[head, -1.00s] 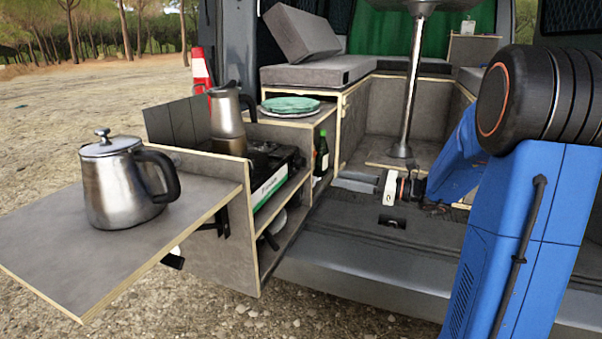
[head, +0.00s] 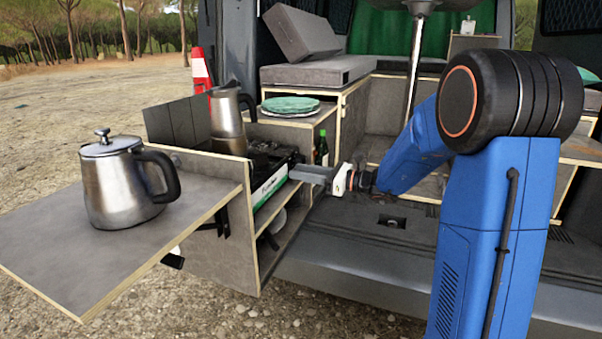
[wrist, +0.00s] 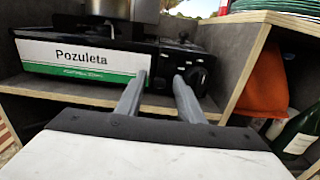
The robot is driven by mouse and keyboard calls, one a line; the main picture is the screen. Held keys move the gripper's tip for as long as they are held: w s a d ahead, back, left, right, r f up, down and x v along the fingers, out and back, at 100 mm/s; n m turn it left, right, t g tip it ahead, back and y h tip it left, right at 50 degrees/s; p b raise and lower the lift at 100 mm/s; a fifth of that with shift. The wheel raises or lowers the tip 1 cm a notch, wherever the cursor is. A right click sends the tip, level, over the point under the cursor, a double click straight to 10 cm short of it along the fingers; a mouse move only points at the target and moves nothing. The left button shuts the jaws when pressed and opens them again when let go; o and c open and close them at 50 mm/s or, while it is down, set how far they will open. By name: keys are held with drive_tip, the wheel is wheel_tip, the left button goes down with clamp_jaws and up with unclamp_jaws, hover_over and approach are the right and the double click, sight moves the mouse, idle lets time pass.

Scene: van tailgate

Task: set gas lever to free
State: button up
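The camping gas stove (head: 270,186) sits in the side cabinet in the head view, its green and white front facing right. In the wrist view the stove (wrist: 82,60) fills the upper left, with a "Pozuleta" label. In the head view my gripper (head: 308,173) is just right of the stove.
A moka pot (head: 228,118) stands on the stove. A steel kettle (head: 122,185) stands on the fold-out table (head: 75,265). Green plates (head: 291,105) lie on the cabinet top. A bottle (wrist: 297,132) and orange cloth (wrist: 263,85) are right of the stove.

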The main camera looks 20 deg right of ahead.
sight(289, 160)
drive_tip(key=shift+w+a, duration=0.15)
clamp_jaws()
drive_tip(key=shift+r, duration=1.65)
unclamp_jaws()
drive_tip(key=v, duration=1.7)
